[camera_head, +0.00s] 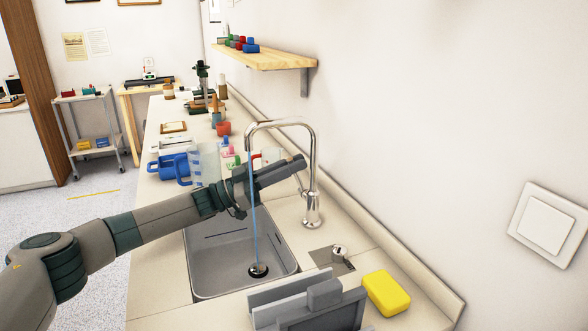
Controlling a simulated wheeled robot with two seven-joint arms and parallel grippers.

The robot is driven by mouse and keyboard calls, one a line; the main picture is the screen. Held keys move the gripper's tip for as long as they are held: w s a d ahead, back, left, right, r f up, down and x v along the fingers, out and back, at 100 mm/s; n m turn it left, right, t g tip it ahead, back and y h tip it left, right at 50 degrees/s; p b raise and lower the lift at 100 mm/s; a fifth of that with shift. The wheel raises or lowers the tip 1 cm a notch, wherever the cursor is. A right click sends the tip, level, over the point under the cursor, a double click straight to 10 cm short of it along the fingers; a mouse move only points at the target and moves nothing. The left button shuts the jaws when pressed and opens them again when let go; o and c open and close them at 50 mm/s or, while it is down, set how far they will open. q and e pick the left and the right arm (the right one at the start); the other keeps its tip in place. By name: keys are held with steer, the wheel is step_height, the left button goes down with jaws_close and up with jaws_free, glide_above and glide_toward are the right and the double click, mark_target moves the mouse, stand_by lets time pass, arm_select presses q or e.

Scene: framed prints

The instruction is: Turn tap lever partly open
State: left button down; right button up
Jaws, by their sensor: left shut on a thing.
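The chrome tap (314,150) stands on the counter behind the sink, with its arched spout over the basin. A thin blue stream of water (254,215) runs from the spout to the drain. My left gripper (298,170) reaches from the left, past the spout, to the tap's upright. It is shut at the upright, where the lever is; the lever is largely hidden behind the fingers, so its exact angle cannot be told.
The grey sink basin (215,270) lies below my arm. A clear jug (205,163) and blue mug (168,166) stand beyond the sink. A wooden shelf (265,59) hangs above.

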arm_select(q)
steer(key=c, duration=1.8)
jaws_free()
steer(key=shift+r, duration=0.1)
